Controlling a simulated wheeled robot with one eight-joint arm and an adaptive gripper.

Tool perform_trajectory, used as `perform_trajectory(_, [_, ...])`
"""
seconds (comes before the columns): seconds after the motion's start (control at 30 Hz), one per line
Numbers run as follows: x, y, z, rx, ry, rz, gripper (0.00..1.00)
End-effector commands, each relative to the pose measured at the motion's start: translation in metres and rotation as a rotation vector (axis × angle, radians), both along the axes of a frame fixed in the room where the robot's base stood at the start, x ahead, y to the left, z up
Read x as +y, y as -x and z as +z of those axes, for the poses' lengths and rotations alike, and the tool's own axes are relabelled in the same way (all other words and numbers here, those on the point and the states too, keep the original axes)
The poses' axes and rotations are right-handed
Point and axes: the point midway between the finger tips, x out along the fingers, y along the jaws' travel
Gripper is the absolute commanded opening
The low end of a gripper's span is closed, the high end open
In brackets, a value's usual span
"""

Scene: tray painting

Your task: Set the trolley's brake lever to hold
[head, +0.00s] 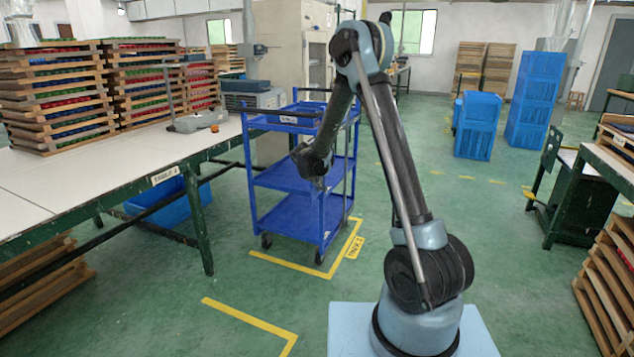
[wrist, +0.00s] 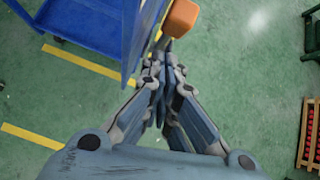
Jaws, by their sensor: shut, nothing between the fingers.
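The blue trolley (head: 290,215) stands on the green floor left of my arm, with three shelves. It also shows at the upper left of the wrist view (wrist: 85,25). An orange block (wrist: 181,18) sits just beyond my fingertips beside the trolley's edge; it looks like the brake lever's handle, but its setting cannot be told. In the head view I cannot make out the lever. My gripper (wrist: 163,50) is shut and empty, pointing toward the block; whether it touches the block is unclear. In the head view my gripper (head: 319,183) is in front of the trolley's right side.
Yellow floor lines (head: 290,266) mark the trolley's corner. A long white-topped table (head: 110,180) with stacked trays (head: 55,95) stands at the left. Blue crates (head: 477,125) stand at the back right. A desk (head: 565,190) and wooden trays are at the right. The floor between is clear.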

Motion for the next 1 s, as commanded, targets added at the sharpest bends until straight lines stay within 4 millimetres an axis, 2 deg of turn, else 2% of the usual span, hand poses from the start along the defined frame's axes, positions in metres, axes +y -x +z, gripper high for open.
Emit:
perform_trajectory(0.13, [0.001, 0.017, -0.005, 0.001, 0.001, -0.002, 0.0])
perform_trajectory(0.6, [0.009, 0.045, 0.06, 0.001, -0.001, -0.001, 0.0])
perform_trajectory(0.8, [0.011, 0.053, 0.078, 0.001, -0.001, -0.002, 0.0])
perform_trajectory(1.0, [0.012, 0.056, 0.084, 0.001, 0.0, -0.003, 0.0])
